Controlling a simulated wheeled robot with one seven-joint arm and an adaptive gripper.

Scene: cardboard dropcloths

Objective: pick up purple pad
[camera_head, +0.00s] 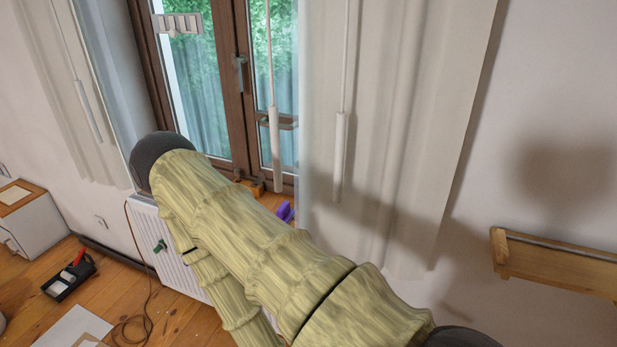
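A small purple pad (285,211) lies on the wooden windowsill (268,201), just right of my arm and close to the curtain's left edge. My arm, covered in a pale yellow-green sleeve, crosses the view from the bottom right to the upper left. My gripper does not show, so its opening and distance from the pad cannot be seen.
A brown-framed window (239,120) stands behind the sill. A long pale curtain (400,110) with hanging rods borders it on the right. A white radiator (165,262) is below. A wooden shelf (555,262) is at right, and a black tray (70,277) lies on the floor.

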